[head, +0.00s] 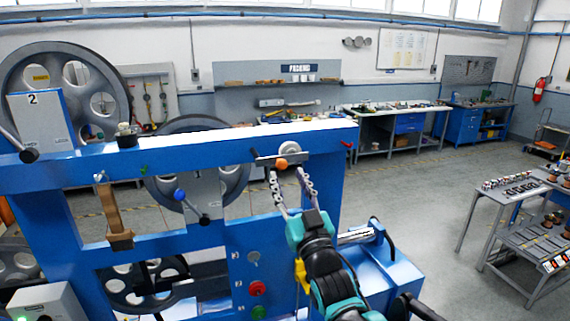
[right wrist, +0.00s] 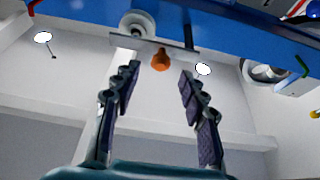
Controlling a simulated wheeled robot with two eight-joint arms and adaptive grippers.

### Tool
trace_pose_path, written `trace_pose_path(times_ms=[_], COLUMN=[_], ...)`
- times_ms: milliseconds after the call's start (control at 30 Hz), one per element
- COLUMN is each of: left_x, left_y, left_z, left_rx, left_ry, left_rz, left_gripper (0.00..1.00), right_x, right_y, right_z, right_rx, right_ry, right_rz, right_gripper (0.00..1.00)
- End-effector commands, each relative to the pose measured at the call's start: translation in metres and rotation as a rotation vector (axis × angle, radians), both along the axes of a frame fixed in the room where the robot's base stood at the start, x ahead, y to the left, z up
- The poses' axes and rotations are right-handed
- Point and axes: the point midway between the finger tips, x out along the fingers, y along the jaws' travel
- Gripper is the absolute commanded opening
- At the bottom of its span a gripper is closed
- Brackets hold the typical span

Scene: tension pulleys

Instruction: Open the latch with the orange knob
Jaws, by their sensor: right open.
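The orange knob (head: 281,163) hangs at the latch bar (head: 265,158) under the right part of the blue frame beam. It also shows in the right wrist view (right wrist: 161,60), below the grey latch bar (right wrist: 178,49) and a round pale hub (right wrist: 137,24). My right gripper (head: 291,175) reaches up from below, its fingers spread on either side beneath the knob. In the right wrist view the fingertips (right wrist: 158,72) are apart, with the knob just beyond and between them, and nothing is held. My left gripper does not show.
The blue machine frame (head: 220,145) carries large grey pulleys (head: 70,75), a blue knob (head: 179,194) and a hanging brown strap (head: 113,210). Red (head: 258,288) and green buttons sit on its post. A grey parts table (head: 515,190) stands right, with open floor between.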

Motion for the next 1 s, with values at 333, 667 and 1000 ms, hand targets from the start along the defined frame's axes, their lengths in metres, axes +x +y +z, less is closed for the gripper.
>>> trace_pose_path(times_ms=[333, 667, 1000], left_x=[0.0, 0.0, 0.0], left_y=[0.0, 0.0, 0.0], left_z=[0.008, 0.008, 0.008], left_rx=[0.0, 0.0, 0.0], left_ry=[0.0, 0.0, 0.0], left_rz=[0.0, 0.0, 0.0], left_gripper=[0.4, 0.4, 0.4], right_x=[0.034, 0.035, 0.035], right_y=[0.011, 0.011, 0.011], right_z=[0.015, 0.015, 0.016], right_rx=[0.0, -0.001, -0.004], right_ry=[0.001, 0.001, 0.0], right_rz=[-0.001, -0.001, -0.001], right_gripper=[0.43, 0.24, 0.0])
